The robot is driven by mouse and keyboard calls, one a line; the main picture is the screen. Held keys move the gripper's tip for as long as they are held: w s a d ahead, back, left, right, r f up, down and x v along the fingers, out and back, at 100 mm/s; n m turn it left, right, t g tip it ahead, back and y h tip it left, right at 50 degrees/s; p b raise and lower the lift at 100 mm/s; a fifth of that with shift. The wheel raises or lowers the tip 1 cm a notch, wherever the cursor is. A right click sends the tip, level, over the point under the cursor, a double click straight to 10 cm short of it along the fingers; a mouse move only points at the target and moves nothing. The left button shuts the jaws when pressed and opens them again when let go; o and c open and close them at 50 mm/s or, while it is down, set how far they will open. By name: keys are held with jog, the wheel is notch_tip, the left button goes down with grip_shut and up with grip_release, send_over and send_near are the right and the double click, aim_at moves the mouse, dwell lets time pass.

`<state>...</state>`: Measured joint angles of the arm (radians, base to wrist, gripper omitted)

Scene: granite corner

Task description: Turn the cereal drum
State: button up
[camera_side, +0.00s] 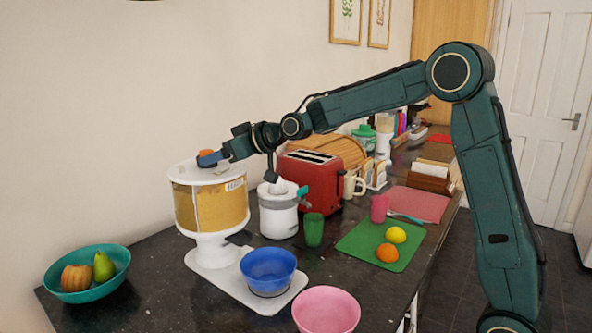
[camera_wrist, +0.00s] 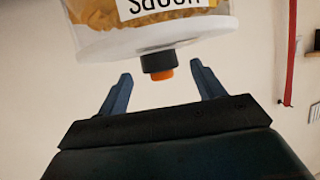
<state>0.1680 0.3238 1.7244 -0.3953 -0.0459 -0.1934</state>
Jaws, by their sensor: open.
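The cereal drum (camera_side: 212,208) is a clear drum of golden cereal with a white lid, on a white pedestal and base plate. A blue bowl (camera_side: 268,268) sits on the front of that plate. My gripper (camera_side: 210,159) is at the drum's top, beside a small orange piece (camera_side: 206,153). In the wrist view, the drum (camera_wrist: 150,38) fills the top with a cropped label. A black knob with an orange end (camera_wrist: 158,67) projects from its white rim. My open blue fingers (camera_wrist: 164,84) stand either side of the knob, with gaps showing on both sides.
A white juicer (camera_side: 278,212) and red toaster (camera_side: 314,178) stand right of the drum. A green tumbler (camera_side: 314,230) is near. A teal fruit bowl (camera_side: 90,280) lies left, a pink bowl (camera_side: 327,310) in front. A green board (camera_side: 372,247) holds fruit.

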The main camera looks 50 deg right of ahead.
jog(key=shift+x, duration=1.55)
jog(key=c, duration=1.4)
jog(key=shift+o, duration=0.2)
jog(key=shift+d+n+y, duration=0.15)
jog(key=shift+n+y, duration=0.35)
jog(key=shift+w+d+n+g+y, duration=0.15)
jog(key=shift+n+g+y, duration=0.75)
jog(key=shift+n+y, duration=0.45)
jog(key=shift+f+n+g+y, duration=0.1)
jog(key=shift+n+g+y, duration=0.8)
jog(key=shift+n+y, duration=0.15)
jog(key=shift+w+n+g+y, duration=0.1)
jog(key=shift+n+g+y, duration=0.8)
jog(key=shift+n, duration=0.2)
